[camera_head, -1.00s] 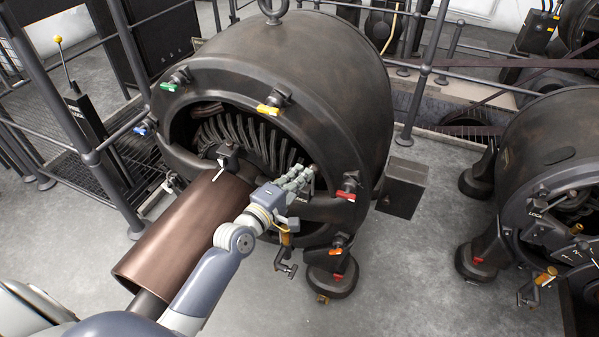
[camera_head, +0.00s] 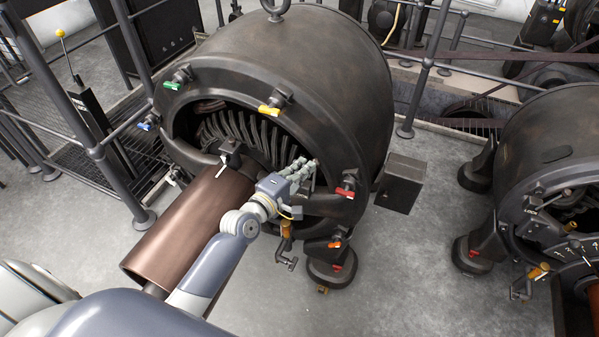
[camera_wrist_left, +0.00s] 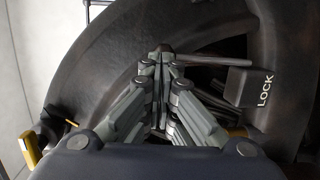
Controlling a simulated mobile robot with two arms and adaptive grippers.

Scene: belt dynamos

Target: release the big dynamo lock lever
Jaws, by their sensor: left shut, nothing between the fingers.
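The big dynamo (camera_head: 330,75) is a dark drum with an open front and coils (camera_head: 240,130) inside. My left gripper (camera_head: 308,165) is at the right part of its front opening. In the left wrist view the gripper (camera_wrist_left: 161,58) is shut and empty, with its fingertips close to the end of a dark lever rod (camera_wrist_left: 215,60). I cannot tell whether they touch it. The rod runs right, above a dark block marked LOCK (camera_wrist_left: 250,88). In the head view my gripper and wrist hide most of this lever. My right gripper is not in view.
A copper-brown cylinder (camera_head: 185,225) sticks out of the dynamo's front, left of my forearm. Green (camera_head: 172,85), yellow (camera_head: 269,110) and red (camera_head: 345,192) handles line the rim. Railings (camera_head: 75,115) stand left.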

